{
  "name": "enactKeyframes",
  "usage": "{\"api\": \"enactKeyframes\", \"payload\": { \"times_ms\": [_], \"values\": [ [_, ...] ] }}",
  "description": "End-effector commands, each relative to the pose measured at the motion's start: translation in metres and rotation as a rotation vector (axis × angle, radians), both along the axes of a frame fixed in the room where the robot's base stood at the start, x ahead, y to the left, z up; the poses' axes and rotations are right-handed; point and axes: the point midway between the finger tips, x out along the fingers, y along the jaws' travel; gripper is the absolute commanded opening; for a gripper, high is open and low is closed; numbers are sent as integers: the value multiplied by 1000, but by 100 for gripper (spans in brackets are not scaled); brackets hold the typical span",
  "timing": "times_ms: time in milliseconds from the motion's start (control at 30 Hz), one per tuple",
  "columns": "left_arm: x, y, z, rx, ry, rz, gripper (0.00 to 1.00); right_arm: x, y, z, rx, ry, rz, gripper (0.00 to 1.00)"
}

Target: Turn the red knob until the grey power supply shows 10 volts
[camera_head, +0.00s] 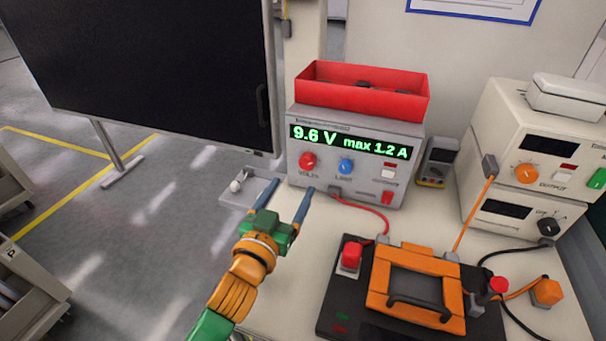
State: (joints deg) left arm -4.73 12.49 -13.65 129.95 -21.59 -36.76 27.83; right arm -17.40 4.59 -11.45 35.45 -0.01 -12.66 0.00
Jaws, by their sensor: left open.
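The grey power supply (348,179) stands at the back of the bench, and its display (351,142) reads 9.6 V and max 1.2 A in green. The red knob (307,161) is on the left of its front panel, above the word VOLTS. A blue knob (346,167) sits to its right. My left gripper (287,196) is in front of the panel, below the red knob. Its two blue fingers are spread apart with nothing between them, and they appear clear of the knob. My right gripper is not in view.
A red open bin (362,90) sits on top of the power supply. An orange-framed device (372,285) on a black base is at the front right, with cables. Cream instruments (487,124) stand at the right, and a small meter (437,160) stands between. A dark screen (145,65) is at the left.

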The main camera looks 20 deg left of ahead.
Motion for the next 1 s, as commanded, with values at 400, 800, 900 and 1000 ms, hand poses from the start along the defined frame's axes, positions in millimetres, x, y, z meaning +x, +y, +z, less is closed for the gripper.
{"api": "enactKeyframes", "payload": {
  "times_ms": [400,800,900,1000],
  "values": [
    [68,-2,0,2,-1,-1,76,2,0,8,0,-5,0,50],
    [75,-3,-1,1,0,-1,71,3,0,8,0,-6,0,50],
    [75,-3,-1,1,0,-1,44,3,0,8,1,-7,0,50],
    [75,-3,-1,1,0,-1,17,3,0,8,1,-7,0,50]
  ]
}}
